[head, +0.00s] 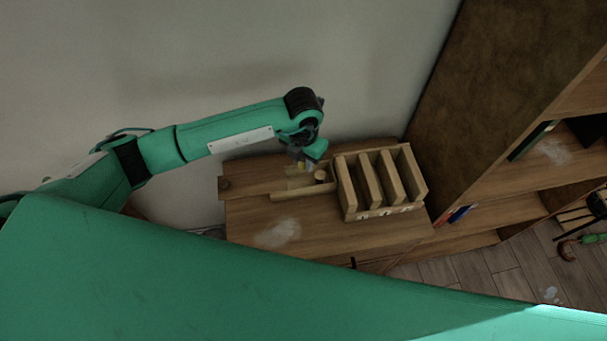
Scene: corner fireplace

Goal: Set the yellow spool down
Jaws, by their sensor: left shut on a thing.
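My left gripper (301,162) reaches in from the left and points down over the back of a wooden cabinet top. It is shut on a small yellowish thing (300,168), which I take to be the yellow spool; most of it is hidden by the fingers. It is just above or at a shallow wooden tray (303,193); I cannot tell whether it touches. My right gripper is not in view.
A small round wooden-coloured piece (320,176) is right of the gripper. A slotted wooden rack (378,180) stands to the right on the cabinet top (330,234). The front part of the top is clear. A tall bookcase (505,100) stands on the right.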

